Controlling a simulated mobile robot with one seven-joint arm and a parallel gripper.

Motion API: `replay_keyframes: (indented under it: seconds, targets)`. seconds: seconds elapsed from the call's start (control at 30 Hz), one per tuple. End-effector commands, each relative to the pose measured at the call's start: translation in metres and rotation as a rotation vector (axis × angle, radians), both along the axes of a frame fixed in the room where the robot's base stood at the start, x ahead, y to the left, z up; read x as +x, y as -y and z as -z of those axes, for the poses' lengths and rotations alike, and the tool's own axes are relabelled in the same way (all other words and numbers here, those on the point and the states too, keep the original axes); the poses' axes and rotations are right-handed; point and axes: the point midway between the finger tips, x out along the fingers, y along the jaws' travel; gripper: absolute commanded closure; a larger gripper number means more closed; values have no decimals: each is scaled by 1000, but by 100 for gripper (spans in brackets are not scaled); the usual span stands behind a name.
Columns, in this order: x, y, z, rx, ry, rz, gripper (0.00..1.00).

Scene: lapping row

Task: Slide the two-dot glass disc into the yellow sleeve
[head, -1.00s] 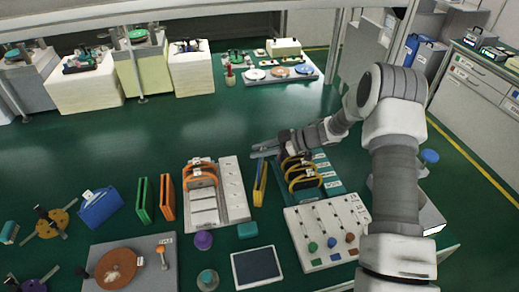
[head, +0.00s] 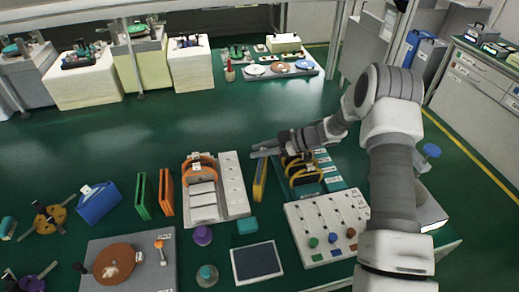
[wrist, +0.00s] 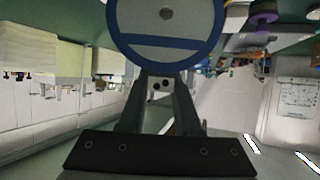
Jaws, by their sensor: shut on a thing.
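My gripper (head: 262,151) is at the middle of the head view, its fingers pointing left. In the wrist view its fingers (wrist: 160,100) are closed on a round, pale glass disc (wrist: 165,22) with a blue rim and a blue bar across it. A small pale tab with two dark dots (wrist: 159,86) shows between the fingers, at the disc's lower edge. The disc cannot be made out in the head view. The narrow, upright yellow sleeve (head: 259,184) stands on the green surface just below and in front of my gripper in the head view. Its slot is too small to see clearly.
A teal rack with yellow hoops (head: 303,178) lies under my wrist. A white tray with orange hoops (head: 234,185) is left of the sleeve. Green (head: 143,196) and orange (head: 166,193) sleeves stand further left. A panel with knobs (head: 328,225) is in front.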

Motion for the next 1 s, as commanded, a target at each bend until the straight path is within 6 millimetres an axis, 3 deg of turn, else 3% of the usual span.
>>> replay_keyframes:
  seconds: [0.6,1.0]
  targets:
    - [0,0,16,0,0,0,100]
    - [0,0,5,0,0,0,100]
